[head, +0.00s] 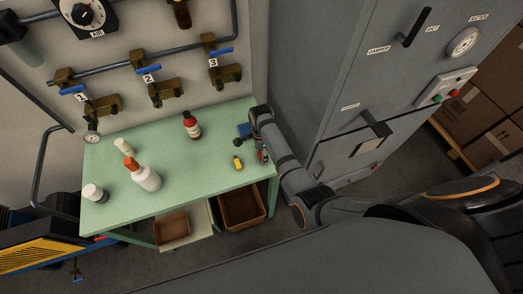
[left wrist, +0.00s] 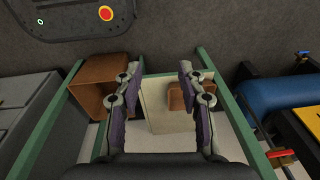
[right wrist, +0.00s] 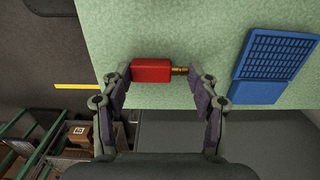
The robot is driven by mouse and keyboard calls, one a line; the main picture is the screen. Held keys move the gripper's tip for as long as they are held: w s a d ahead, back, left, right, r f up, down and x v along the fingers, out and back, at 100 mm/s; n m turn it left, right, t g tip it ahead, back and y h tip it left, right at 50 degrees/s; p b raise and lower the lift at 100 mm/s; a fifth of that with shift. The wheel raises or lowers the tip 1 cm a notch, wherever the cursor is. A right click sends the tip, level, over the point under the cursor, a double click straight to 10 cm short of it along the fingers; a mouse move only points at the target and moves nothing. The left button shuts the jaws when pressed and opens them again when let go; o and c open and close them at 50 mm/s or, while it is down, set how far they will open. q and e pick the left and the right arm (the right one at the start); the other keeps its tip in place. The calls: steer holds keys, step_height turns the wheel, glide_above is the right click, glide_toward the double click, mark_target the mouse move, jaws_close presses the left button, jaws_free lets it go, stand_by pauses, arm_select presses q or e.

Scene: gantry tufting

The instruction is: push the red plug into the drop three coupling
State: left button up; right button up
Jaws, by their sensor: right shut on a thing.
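The red plug (right wrist: 152,71) with its brass tip (right wrist: 180,70) lies lengthwise between the fingers of my right gripper (right wrist: 160,85), which is shut on it at the edge of the green table (right wrist: 190,30). In the head view my right gripper (head: 262,155) is at the table's right edge, largely hidden by its own arm. The drop three coupling (head: 225,75) is a brass fitting on the wall under the label 3, with a blue lever (head: 221,51) above it. My left gripper (left wrist: 158,72) is open and empty, facing the space under the table.
A blue ribbed thing (right wrist: 275,60) lies right of the plug. A grey cabinet (head: 320,80) stands close on the right. Brown bins (head: 241,208) sit below.

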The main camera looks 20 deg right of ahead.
steer(key=o, duration=1)
steer(key=shift+a+f, duration=0.1)
steer(key=shift+o, duration=1.2)
steer(key=shift+f, duration=0.1)
steer(key=shift+o, duration=0.2)
steer(key=shift+w, duration=0.15)
arm_select(q)
steer(key=shift+s+a+f, duration=0.1)
steer(key=shift+s+a, duration=0.5)
steer(key=shift+s, duration=0.25)
arm_select(e)
steer(key=shift+b, duration=0.4)
steer(key=r+b, duration=0.1)
steer(key=r, duration=0.2)
steer(key=r+b, duration=0.1)
steer(key=shift+w+d+r+b, duration=0.2)
steer(key=shift+w+d+b, duration=0.1)
steer(key=shift+w, duration=0.1)
arm_select(q)
step_height(320, 180, down, 4)
steer(key=shift+d+b, duration=0.1)
steer(key=shift+b, duration=0.2)
arm_select(e)
step_height(320, 180, up, 6)
steer(key=shift+r, duration=0.15)
